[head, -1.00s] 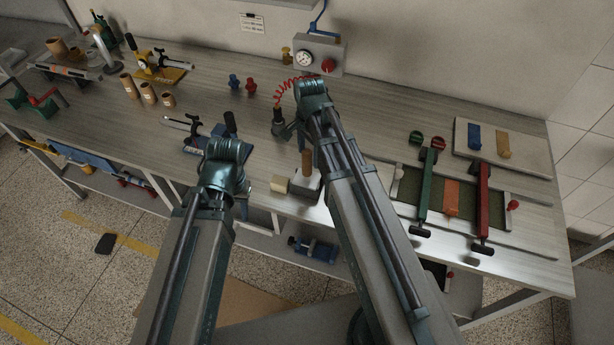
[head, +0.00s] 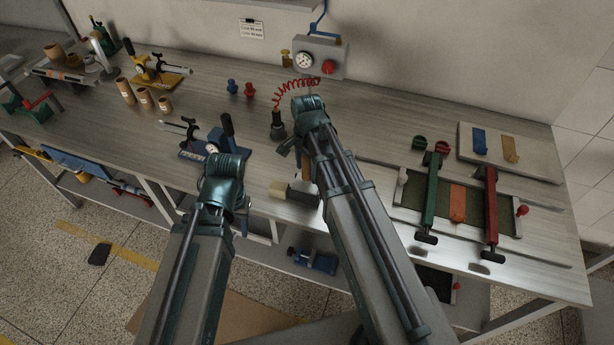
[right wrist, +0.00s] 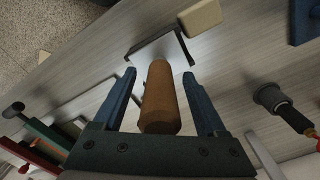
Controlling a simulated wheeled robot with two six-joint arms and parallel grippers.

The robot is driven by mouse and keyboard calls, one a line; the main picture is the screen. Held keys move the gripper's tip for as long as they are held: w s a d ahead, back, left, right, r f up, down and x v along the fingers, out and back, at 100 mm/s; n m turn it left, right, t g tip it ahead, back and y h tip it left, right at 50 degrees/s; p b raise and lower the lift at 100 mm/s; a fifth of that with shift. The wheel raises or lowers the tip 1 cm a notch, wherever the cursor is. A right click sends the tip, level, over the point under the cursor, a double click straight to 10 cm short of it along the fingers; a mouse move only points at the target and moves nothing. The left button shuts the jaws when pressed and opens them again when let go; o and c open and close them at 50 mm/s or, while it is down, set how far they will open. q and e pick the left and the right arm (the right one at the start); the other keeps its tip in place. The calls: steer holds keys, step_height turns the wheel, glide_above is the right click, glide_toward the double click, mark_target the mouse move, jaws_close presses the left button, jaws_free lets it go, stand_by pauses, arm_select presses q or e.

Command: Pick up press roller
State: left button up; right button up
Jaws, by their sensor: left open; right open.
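An upright brown wooden handle (right wrist: 160,98), which I take to be the press roller's, stands between the blue fingers of my right gripper (right wrist: 161,76) in the right wrist view. The fingers are apart, one on each side, and I see no grip on it. A grey metal plate or bracket (right wrist: 160,48) shows at its far end.
A cream block (head: 278,190) sits right beside the base. A dark tool (head: 277,127) on a red coiled hose stands behind. A blue-based fixture (head: 205,145) is to the left. A green-and-red clamp frame (head: 460,210) lies to the right.

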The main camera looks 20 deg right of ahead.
jaws_close()
stand_by(0.5)
